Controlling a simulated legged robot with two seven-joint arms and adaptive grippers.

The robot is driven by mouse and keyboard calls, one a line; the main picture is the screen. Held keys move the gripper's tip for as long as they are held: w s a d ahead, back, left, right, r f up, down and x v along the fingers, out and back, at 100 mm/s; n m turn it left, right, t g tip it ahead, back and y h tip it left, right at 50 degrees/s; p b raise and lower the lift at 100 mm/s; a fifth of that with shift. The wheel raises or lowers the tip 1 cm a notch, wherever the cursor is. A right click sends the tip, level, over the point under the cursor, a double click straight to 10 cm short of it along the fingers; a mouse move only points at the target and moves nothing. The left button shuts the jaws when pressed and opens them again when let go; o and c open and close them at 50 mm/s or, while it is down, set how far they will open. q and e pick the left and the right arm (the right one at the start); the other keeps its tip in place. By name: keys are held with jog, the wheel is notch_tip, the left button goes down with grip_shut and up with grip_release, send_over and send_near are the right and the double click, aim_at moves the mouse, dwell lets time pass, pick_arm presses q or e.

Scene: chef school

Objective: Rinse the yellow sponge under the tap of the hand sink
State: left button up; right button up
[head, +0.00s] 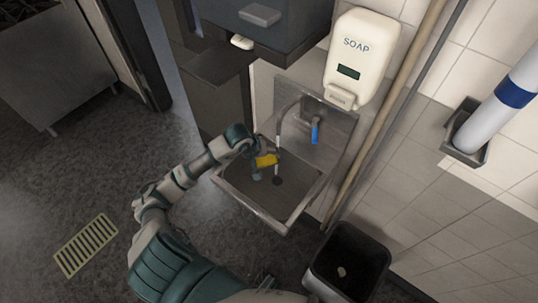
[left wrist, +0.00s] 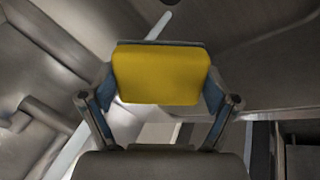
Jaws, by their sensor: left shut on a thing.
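My left gripper (head: 262,164) is shut on the yellow sponge (head: 265,160), low over the left part of the hand sink (head: 240,197). In the left wrist view the sponge (left wrist: 160,75) sits between both fingers. The tap (head: 285,112) curves over the basin, with a blue lever (head: 315,132) to its right. A thin pale streak, looking like running water, drops from the spout toward the dark drain (head: 277,181). The sponge is just left of this streak; I cannot tell whether they touch. My right gripper is out of view.
A white soap dispenser (head: 361,55) hangs on the wall above the sink. An open dark bin (head: 347,262) stands at the sink's front right. Pipes run down the wall on the right. Floor at left is open.

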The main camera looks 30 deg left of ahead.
pick_arm(q)
jog(key=shift+s+d, duration=0.1)
jog(key=shift+s, duration=1.1)
jog(key=shift+s+a+r+b, duration=0.15)
jog(key=shift+s+b, duration=0.1)
jog(key=shift+s, duration=0.4)
jog(key=shift+s+a+f+b, duration=0.1)
jog(key=shift+s+a+b, duration=0.1)
jog(key=shift+s, duration=0.45)
jog(key=shift+s+a+r+b, duration=0.1)
jog(key=shift+s+b, duration=0.15)
jog(key=shift+s, duration=0.4)
jog(key=shift+a, duration=0.15)
jog(key=shift+a, duration=0.25)
jog(key=shift+d, duration=0.3)
